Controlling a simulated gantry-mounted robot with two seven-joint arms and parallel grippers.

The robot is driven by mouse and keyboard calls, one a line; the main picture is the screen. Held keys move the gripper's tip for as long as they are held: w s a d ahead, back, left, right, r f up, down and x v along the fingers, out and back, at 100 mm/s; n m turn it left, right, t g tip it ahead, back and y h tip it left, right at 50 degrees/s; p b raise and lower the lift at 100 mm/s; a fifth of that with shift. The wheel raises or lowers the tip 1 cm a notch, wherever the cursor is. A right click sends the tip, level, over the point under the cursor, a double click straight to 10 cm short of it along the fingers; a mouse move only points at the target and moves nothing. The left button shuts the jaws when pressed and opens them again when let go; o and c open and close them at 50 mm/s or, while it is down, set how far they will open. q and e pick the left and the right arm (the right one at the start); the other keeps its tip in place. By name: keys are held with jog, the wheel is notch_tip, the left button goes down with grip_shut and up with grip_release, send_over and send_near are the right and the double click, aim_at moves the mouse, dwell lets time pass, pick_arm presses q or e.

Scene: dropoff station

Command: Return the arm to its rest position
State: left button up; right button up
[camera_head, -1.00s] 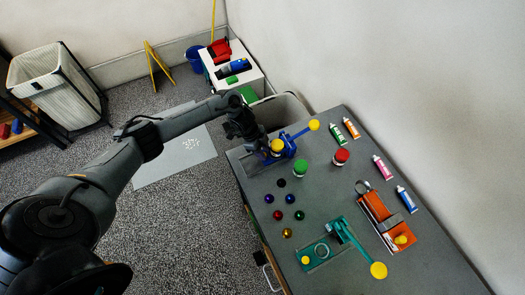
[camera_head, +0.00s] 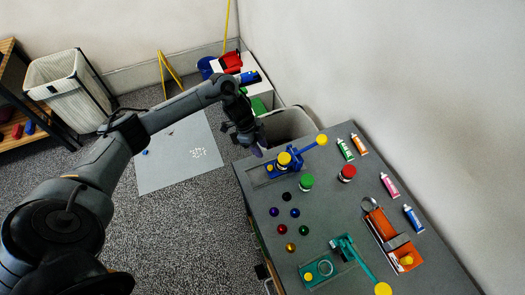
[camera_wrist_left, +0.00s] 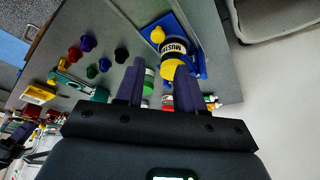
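My left arm comes in from the left in the head view. My left gripper (camera_head: 254,144) is over the far left corner of the grey table (camera_head: 330,212), beside the blue press-like device (camera_head: 302,150). A yellow mustard jar (camera_head: 284,159) sits at that device, apart from the gripper. In the left wrist view the gripper's two purple fingers (camera_wrist_left: 160,72) are spread with nothing held. The mustard jar (camera_wrist_left: 174,52) shows beyond them at the blue device (camera_wrist_left: 188,36).
A grey bin (camera_head: 290,124) stands beyond the table's far edge, near the gripper. Open floor lies left of the table.

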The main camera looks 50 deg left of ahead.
pick_arm(q)
jog(key=shift+r, duration=0.1)
dwell(0.3)
jog(key=s+d+f+n+t, duration=0.1)
jog(key=s+d+f+t, duration=0.1)
jog(key=d, duration=0.9)
jog(key=s+d+f+t, duration=0.1)
jog(key=s+d+t, duration=0.15)
jog(key=d, duration=0.85)
jog(key=s+a+r+n+g+y, duration=0.25)
jog(key=s+n, duration=0.25)
jog(key=s, duration=0.4)
jog(key=s+a+r+n+g+y, duration=0.1)
jog(key=s+a+r+n+y, duration=0.15)
jog(key=s+n, duration=0.45)
notch_tip(320, 180, up, 16)
jog(key=s+m+h+p, duration=0.1)
jog(key=m+p, duration=0.1)
jog(key=p, duration=1.3)
jog(key=shift+s+a+t+p, duration=0.25)
jog(key=shift+s+t+p, duration=0.05)
